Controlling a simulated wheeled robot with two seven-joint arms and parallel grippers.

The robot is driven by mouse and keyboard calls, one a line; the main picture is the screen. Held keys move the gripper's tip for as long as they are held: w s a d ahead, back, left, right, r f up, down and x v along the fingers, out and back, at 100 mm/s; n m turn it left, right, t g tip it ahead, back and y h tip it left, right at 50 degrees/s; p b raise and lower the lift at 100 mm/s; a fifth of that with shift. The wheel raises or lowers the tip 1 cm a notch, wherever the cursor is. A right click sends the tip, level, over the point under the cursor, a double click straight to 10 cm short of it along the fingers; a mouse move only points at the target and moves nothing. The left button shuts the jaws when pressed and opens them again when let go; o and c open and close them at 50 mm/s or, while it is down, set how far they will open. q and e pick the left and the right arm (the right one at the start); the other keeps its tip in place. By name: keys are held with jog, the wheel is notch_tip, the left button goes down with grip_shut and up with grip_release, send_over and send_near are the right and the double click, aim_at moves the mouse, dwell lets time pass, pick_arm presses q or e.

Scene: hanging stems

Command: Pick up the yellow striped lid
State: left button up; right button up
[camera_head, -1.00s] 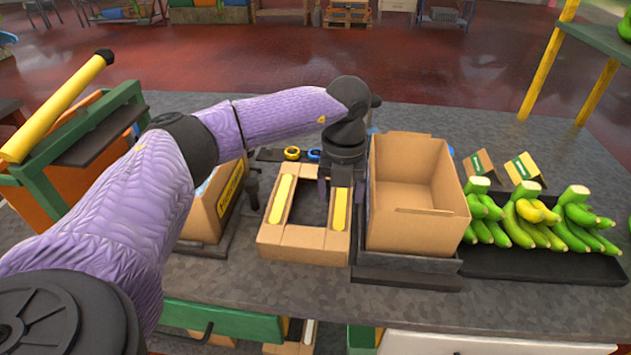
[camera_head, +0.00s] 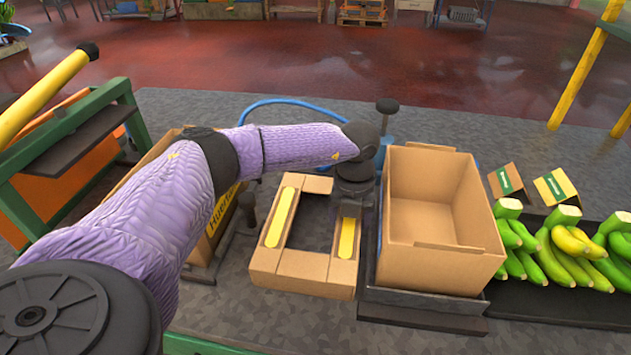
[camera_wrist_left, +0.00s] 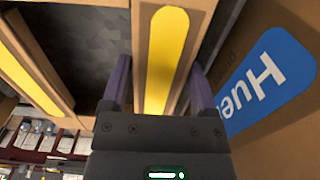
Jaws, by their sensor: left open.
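The yellow striped lid (camera_head: 312,266) is a cardboard frame with an open middle and a yellow stripe on its left and right bars. It lies left of the open cardboard box in the head view. My left gripper (camera_head: 348,212) is at the lid's right bar, pointing down. In the left wrist view the open fingers (camera_wrist_left: 160,80) stand on either side of that bar, with its yellow stripe (camera_wrist_left: 167,60) between them. They do not visibly press on it. The arm hides part of the lid's far side. My right gripper is not in view.
The open cardboard box (camera_head: 435,258) stands close on the right; its blue-labelled wall (camera_wrist_left: 265,90) is beside one finger. A lettered box (camera_head: 208,245) stands on the left. Bananas (camera_head: 560,255) lie in a black tray at the right. A blue hose (camera_head: 285,101) runs behind the arm.

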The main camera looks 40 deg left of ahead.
pick_arm(q)
jog(key=shift+f, duration=0.3)
jog(key=shift+r, duration=0.1)
jog(key=c, duration=0.7)
